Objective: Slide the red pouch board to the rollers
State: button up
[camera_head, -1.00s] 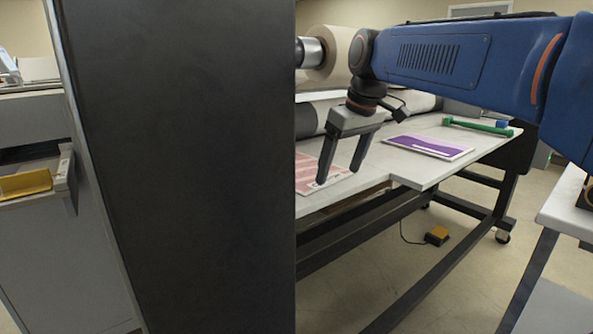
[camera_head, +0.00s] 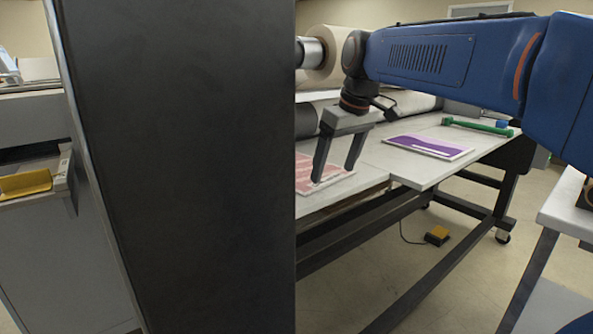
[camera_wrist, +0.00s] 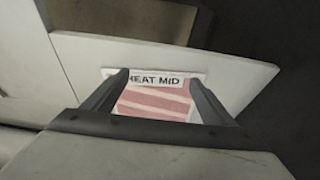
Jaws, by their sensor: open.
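The red pouch board (camera_head: 316,171), with pale red stripes, lies flat on the white laminator table (camera_head: 378,158). Its left part is hidden behind a dark column in the head view. In the wrist view the board (camera_wrist: 152,103) shows between the fingers, with a white label reading "HEAT MID" along its far edge. My gripper (camera_head: 335,176) is open and points down over the board, one finger toward each side; I cannot tell whether the tips touch it. The fingers (camera_wrist: 160,80) also frame the board in the wrist view. The rollers (camera_head: 405,102) lie behind the gripper, partly hidden by my arm.
A purple board (camera_head: 428,146) lies to the right on the table. A green bar-shaped tool (camera_head: 478,126) is farther back. A large dark column (camera_head: 180,170) blocks the left of the view. A yellow foot pedal (camera_head: 437,235) is on the floor, and another white table stands at the right.

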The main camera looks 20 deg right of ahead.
aim_at(307, 182)
jog(key=shift+f, duration=1.25)
dwell(1.0)
jog(key=shift+s, duration=0.25)
dwell(0.4)
jog(key=shift+s+a, duration=0.35)
jog(key=shift+a, duration=0.45)
jog(key=shift+s+a, duration=0.35)
jog(key=shift+a, duration=0.45)
jog(key=shift+w+a+f, duration=0.1)
jog(key=shift+w+a, duration=0.25)
jog(key=shift+w, duration=0.5)
jog(key=shift+w+a+r, duration=0.1)
jog(key=shift+w+a, duration=0.3)
jog(key=shift+w, duration=0.5)
jog(key=shift+w+a+f, duration=0.1)
jog(key=shift+w+a, duration=0.25)
jog(key=shift+w, duration=0.5)
dwell(0.9)
